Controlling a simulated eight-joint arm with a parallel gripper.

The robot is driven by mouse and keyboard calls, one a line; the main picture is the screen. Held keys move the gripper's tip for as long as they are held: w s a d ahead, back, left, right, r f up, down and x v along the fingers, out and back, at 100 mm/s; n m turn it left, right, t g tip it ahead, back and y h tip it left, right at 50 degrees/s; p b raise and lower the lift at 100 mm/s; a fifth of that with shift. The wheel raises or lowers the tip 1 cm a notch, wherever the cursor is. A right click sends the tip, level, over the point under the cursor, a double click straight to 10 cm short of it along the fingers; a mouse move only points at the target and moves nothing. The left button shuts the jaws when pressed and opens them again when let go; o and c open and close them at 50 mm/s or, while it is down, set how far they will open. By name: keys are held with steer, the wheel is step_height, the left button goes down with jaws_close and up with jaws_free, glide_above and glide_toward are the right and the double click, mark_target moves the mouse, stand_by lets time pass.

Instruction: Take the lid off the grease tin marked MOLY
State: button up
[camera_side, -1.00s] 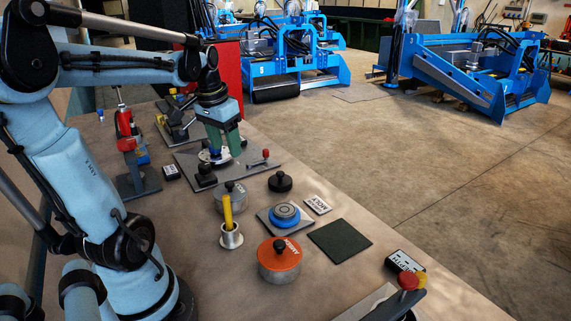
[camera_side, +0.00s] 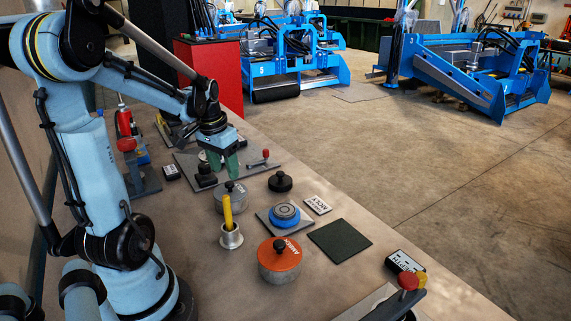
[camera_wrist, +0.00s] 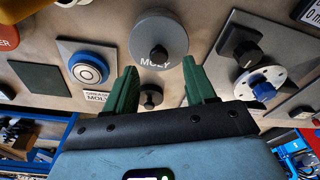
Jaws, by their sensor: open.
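The grey MOLY tin (camera_side: 231,203) stands on the bench with its grey lid on and a black knob on top. In the wrist view the tin's lid (camera_wrist: 150,34) with the white MOLY lettering lies just beyond my fingertips. My gripper (camera_side: 223,169) is above the bench behind the tin, over the near part of a metal plate. In the wrist view my gripper's green fingers (camera_wrist: 161,72) are apart, with nothing held. They do not appear to touch the tin or its knob.
A separate black knob (camera_side: 280,182), a blue ringed piece (camera_side: 284,222) on a plate, a GREASE MOLY card (camera_side: 317,205) and a bare dark mat (camera_side: 340,241) lie to the right. A cup with a yellow handle (camera_side: 229,208) and an orange tin (camera_side: 279,265) stand in front.

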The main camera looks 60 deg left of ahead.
mark_target(229, 183)
steer(key=shift+w+a+f, duration=0.1)
steer(key=shift+w+f, duration=0.1)
steer(key=shift+f, duration=0.95)
steer(key=shift+w+f, duration=0.2)
steer(key=shift+f, duration=0.9)
jaws_close()
